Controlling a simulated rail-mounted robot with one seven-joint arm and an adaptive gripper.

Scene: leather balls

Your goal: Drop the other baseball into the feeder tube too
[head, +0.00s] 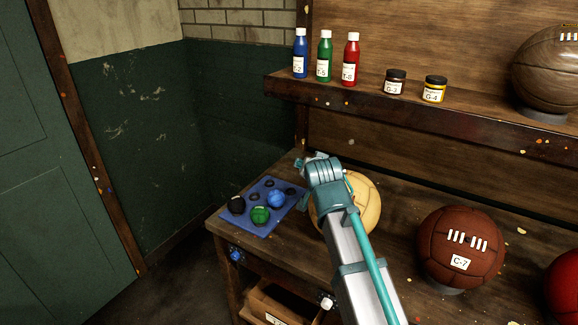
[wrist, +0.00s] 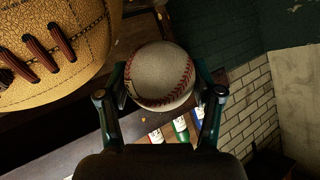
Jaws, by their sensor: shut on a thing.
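A white baseball (wrist: 159,76) with red stitching sits between the two fingers of my gripper (wrist: 160,90) in the wrist view. The gripper is shut on it, with a finger on each side. In the head view my gripper (head: 312,162) is over the workbench, in front of the tan ball and to the right of the blue mat. The baseball is hidden there behind my arm. I cannot make out a feeder tube or a second baseball in either view.
A tan laced ball (head: 362,196) stands close beside my arm. A brown ball (head: 460,246) marked C-7 and a red ball (head: 564,285) are to the right. A blue mat (head: 264,231) holds several small round items. Bottles and jars line the shelf (head: 420,118).

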